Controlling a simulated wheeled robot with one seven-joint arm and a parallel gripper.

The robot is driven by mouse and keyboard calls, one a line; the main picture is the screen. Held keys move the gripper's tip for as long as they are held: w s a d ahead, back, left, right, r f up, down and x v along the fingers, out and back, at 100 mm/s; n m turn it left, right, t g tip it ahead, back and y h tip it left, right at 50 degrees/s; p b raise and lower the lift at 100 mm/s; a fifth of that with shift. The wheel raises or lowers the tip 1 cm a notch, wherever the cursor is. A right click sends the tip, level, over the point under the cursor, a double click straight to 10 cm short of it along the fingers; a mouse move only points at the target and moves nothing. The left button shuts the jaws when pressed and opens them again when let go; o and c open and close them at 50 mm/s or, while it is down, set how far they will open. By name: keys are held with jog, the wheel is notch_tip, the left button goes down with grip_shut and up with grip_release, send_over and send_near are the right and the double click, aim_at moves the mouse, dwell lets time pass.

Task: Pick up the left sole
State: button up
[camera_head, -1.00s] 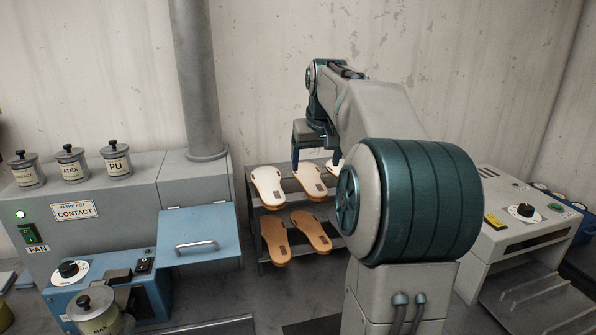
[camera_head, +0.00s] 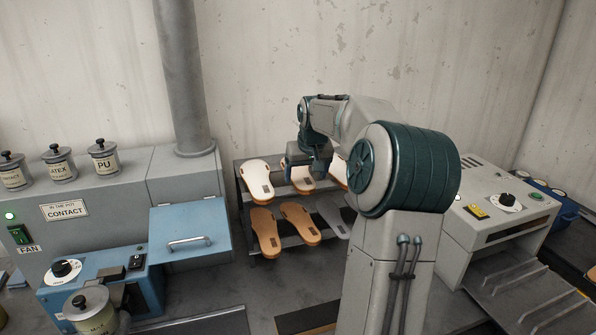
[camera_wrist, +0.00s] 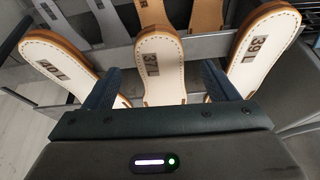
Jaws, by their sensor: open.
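Three white-topped soles with tan edges lie side by side on the rack's upper tier: a left one (camera_head: 258,182), a middle one (camera_head: 301,184) and a right one (camera_head: 340,165). The wrist view shows the left sole (camera_wrist: 55,55), the middle sole (camera_wrist: 160,55), whose label seems to read 37, and the right sole (camera_wrist: 262,45), whose label seems to read 39. My gripper (camera_wrist: 160,72) is open, one finger on each side of the middle sole. Contact cannot be told. In the head view my gripper (camera_head: 308,172) partly hides the middle sole.
Brown soles (camera_head: 265,232) and a grey one (camera_head: 337,216) lie on the lower tier of the rack (camera_head: 245,205). A blue hood with a handle (camera_head: 190,242) stands close left. A grey machine (camera_head: 500,215) stands to the right. The wall is behind.

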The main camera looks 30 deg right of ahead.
jog(key=shift+x, duration=1.3)
jog(key=shift+w, duration=0.1)
jog(key=c, duration=1.1)
jog(key=shift+r, duration=0.1)
jog(key=shift+r, duration=0.1)
